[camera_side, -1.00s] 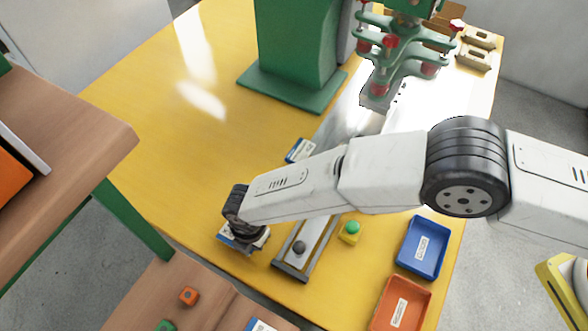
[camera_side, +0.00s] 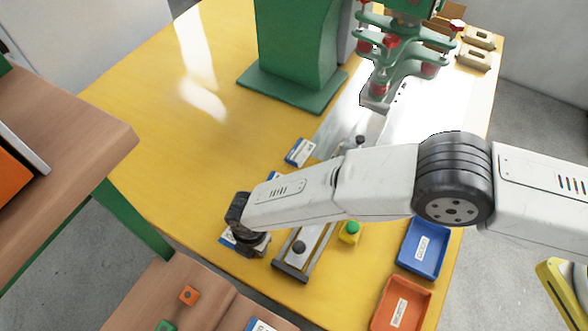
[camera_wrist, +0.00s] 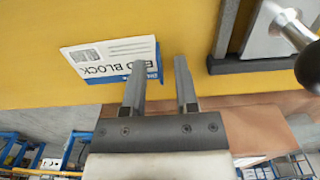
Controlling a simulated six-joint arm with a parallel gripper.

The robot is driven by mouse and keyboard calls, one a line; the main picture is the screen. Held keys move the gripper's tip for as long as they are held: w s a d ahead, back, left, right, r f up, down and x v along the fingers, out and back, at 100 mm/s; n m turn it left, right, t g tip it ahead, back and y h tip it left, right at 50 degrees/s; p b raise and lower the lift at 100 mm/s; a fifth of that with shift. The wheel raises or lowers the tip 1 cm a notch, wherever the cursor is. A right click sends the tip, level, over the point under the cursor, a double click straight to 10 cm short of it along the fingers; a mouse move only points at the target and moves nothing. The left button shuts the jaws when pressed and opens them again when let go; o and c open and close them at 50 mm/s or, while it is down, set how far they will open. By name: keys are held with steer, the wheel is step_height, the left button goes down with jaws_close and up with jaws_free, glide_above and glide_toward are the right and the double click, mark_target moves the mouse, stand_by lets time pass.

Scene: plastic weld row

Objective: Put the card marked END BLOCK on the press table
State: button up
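The card marked END BLOCK (camera_wrist: 108,58) lies flat on the yellow press table (camera_wrist: 40,75), close to its edge in the wrist view. It is white with a blue strip along one end. My gripper (camera_wrist: 160,66) is open and empty; its left finger overlaps the card's right end in the picture, and I cannot tell whether they touch. In the side view my gripper (camera_side: 250,246) is low over the table's near edge, hiding most of a blue and white card (camera_side: 228,237) beneath it.
A blue and white card (camera_side: 300,152) lies further back, with another partly hidden by my arm. A metal slide with a dark knob (camera_side: 299,247) is right of my gripper, then a green button (camera_side: 352,228), a blue tray (camera_side: 440,262) and an orange tray (camera_side: 420,315).

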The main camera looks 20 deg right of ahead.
steer(key=shift+r, duration=0.1)
step_height(320, 180, up, 12)
stand_by(1.0)
stand_by(0.4)
steer(key=w+d+r+m, duration=0.3)
steer(key=d+m, duration=0.1)
steer(key=d, duration=0.4)
steer(key=w+d+r+m+t, duration=0.1)
steer(key=w+d+r+m, duration=0.25)
steer(key=d, duration=0.45)
steer(key=w+d+r+m, duration=0.2)
steer(key=d+r+m, duration=0.25)
steer(key=d, duration=0.35)
steer(key=s+d+r+m, duration=0.1)
steer(key=s+d+m, duration=0.5)
steer(key=d, duration=0.6)
steer(key=s+d+r+m+t, duration=0.1)
steer(key=s+d+r+m, duration=0.1)
steer(key=s+d+m, duration=0.4)
steer(key=d+m, duration=0.3)
steer(key=d, duration=0.2)
steer(key=shift+d+t, duration=0.3)
steer(key=shift+d, duration=0.1)
